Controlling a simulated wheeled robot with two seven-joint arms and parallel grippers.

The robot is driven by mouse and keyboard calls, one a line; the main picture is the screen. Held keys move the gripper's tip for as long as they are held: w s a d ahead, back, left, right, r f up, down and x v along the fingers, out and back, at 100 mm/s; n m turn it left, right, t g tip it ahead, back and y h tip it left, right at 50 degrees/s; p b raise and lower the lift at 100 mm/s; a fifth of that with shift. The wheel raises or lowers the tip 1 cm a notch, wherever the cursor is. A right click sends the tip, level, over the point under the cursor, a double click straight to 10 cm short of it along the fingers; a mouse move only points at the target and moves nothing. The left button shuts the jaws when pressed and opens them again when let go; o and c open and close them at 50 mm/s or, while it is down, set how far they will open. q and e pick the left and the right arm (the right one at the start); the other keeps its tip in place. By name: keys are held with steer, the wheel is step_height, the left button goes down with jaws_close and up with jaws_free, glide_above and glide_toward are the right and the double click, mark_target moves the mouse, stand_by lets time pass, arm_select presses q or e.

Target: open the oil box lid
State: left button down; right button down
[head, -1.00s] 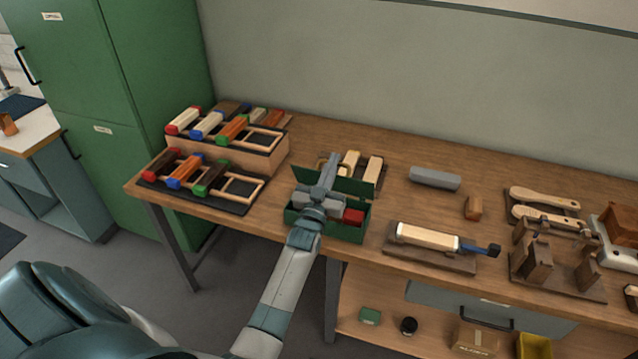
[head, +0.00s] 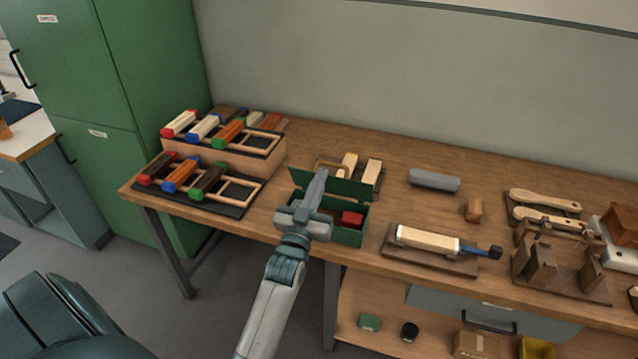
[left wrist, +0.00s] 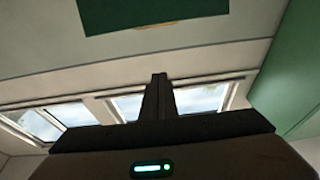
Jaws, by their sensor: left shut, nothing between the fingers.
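The oil box (head: 348,236) is a dark green box near the front edge of the bench, with a red block (head: 352,219) inside it. Its green lid (head: 349,188) stands raised along the box's back edge. My left gripper (head: 319,173) is shut and empty. It reaches over the left part of the box, and its fingertips overlap the lid in the head view; I cannot tell whether they touch. In the left wrist view the shut fingers (left wrist: 158,90) stand clear below a green panel (left wrist: 150,12), likely the lid. My right gripper is not in view.
Racks of coloured-ended blocks (head: 225,140) stand to the left. A tray with pale wooden pieces (head: 371,172) lies behind the box. A brush-like tool on a board (head: 428,240) and a grey block (head: 434,180) are to the right. A green cabinet (head: 160,70) stands at the back left.

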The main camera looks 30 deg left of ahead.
arm_select(q)
steer(key=shift+s+d+r, duration=0.1)
steer(key=shift+s, duration=0.1)
steer(key=s+m+g+p, duration=0.1)
steer(key=m, duration=0.5)
steer(key=s+f+m+g+h, duration=0.1)
steer(key=s+m+g, duration=0.1)
steer(key=m, duration=0.4)
steer(key=s+f+m+g+p, duration=0.1)
steer(key=m+g, duration=0.1)
steer(key=m, duration=0.4)
steer(key=shift+s+d+p, duration=0.25)
steer(key=shift+d+p, duration=0.1)
steer(key=shift+d, duration=0.05)
steer(key=shift+w+r, duration=0.1)
